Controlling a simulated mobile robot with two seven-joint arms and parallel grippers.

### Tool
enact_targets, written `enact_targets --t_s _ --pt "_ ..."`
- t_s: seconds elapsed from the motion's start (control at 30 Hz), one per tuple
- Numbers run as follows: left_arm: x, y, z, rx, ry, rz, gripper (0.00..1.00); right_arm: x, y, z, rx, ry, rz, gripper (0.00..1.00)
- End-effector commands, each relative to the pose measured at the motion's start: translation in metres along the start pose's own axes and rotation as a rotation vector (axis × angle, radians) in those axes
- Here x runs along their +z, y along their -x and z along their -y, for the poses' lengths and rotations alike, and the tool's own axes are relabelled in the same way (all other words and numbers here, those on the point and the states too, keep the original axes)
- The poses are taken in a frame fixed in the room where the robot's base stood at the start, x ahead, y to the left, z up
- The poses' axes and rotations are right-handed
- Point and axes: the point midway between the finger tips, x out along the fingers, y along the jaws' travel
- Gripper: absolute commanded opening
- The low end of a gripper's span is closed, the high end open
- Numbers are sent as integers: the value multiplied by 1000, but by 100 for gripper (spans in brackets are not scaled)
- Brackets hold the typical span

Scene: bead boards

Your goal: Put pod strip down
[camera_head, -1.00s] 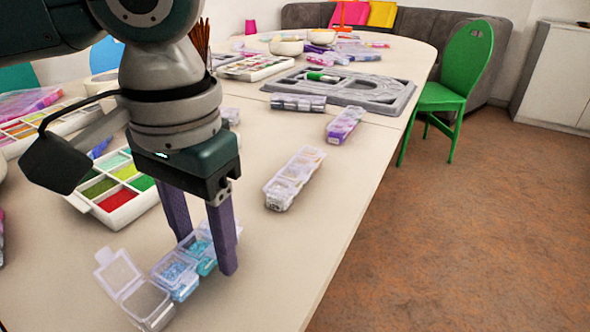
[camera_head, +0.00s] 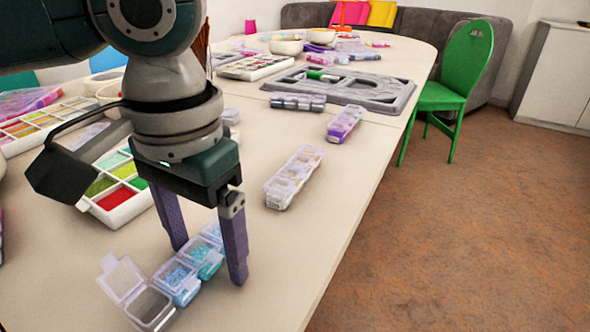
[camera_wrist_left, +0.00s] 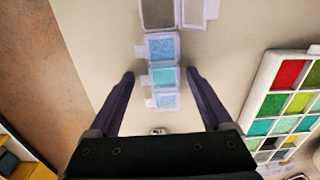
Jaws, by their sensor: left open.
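The pod strip (camera_head: 177,280) lies on the table in the head view, a row of clear square pods with blue and teal beads. The lid of its near, empty-looking pod stands open. My left gripper (camera_head: 208,262) is open, with one purple finger on each side of the strip's far part. In the left wrist view the strip (camera_wrist_left: 163,75) runs between the open fingertips (camera_wrist_left: 160,76), with a visible gap on both sides. The strip rests on the tabletop. My right gripper is not in view.
Another pod strip (camera_head: 295,177) lies to the right, and a purple one (camera_head: 345,124) is farther back. A bead tray (camera_head: 122,205) with coloured compartments is on the left. A grey board (camera_head: 380,95) lies behind. The table (camera_head: 300,250) is bare toward its right edge.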

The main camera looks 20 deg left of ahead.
Motion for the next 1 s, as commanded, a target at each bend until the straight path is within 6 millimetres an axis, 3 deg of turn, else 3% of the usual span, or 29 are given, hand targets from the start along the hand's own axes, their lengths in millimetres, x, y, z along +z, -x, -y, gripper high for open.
enact_targets --t_s 0.17,0.53,0.7,1.0 --pt "-1 25 0 2 0 -3 84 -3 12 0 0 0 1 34" --pt "-1 104 0 2 0 -3 84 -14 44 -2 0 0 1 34" --pt "-1 120 0 2 0 -2 84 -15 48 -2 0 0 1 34" --pt "0 122 0 1 0 0 84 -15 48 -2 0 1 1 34"
